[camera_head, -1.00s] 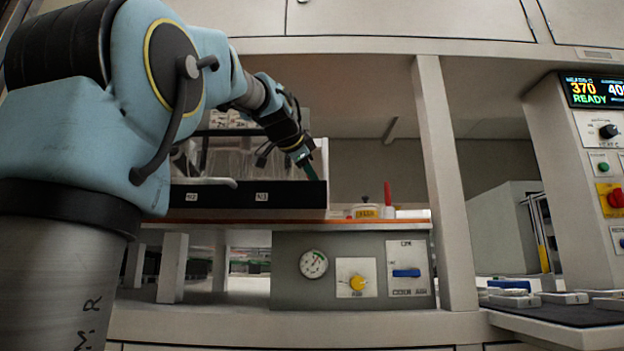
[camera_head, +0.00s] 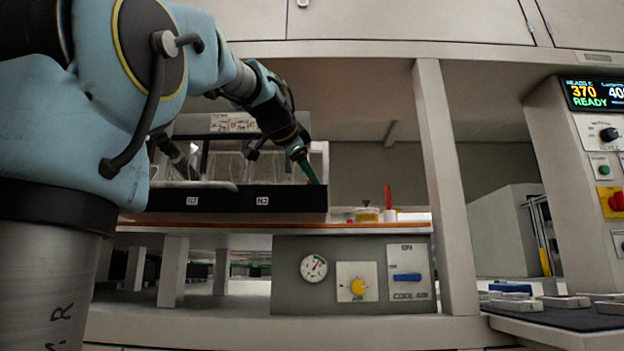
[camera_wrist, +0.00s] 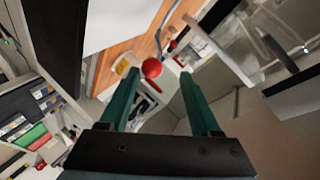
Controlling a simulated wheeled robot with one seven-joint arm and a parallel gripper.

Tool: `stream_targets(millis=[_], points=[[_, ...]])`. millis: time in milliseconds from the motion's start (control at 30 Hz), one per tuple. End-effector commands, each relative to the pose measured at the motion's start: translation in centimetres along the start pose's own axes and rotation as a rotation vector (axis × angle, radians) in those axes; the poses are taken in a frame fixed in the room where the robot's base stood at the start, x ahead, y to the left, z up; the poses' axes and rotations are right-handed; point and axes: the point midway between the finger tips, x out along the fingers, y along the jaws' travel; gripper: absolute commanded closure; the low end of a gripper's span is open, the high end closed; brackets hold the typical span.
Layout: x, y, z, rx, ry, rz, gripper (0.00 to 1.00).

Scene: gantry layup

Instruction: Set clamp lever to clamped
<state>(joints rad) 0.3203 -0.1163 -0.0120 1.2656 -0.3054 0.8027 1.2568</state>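A red upright handle (camera_head: 388,197) stands on the bench behind the orange-edged worktop, right of the black-fronted tray. I cannot tell for sure that it is the clamp lever. In the wrist view a red ball knob (camera_wrist: 152,68) shows between the fingers, with a short red bar (camera_wrist: 153,87) just below it. My gripper (camera_head: 307,168) hangs over the right end of the tray, left of the red handle and above it. Its green fingers are apart and empty in the wrist view (camera_wrist: 158,77). The knob looks beyond the fingertips, not touched.
The black-fronted tray (camera_head: 235,202) with clear panels is below my gripper. A white post (camera_head: 444,185) stands right of the red handle. A yellow-banded pot (camera_head: 367,214) is beside the handle. Below are a gauge (camera_head: 313,268), a yellow knob (camera_head: 358,287) and a blue handle (camera_head: 407,277).

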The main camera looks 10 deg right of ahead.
Motion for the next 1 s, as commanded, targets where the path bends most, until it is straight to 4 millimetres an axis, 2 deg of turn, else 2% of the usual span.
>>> stream_targets(millis=[33, 200, 400, 1000], points=[[-1.2, -0.1, -0.1, 0.0, 0.001, -0.004, 0.37], [-4.5, -0.1, -0.1, 0.0, 0.001, -0.003, 0.37], [-6.8, 0.0, 0.0, 0.0, 0.001, -0.001, 0.37], [-7.3, 0.0, 0.0, -0.001, 0.0, 0.0, 0.37]])
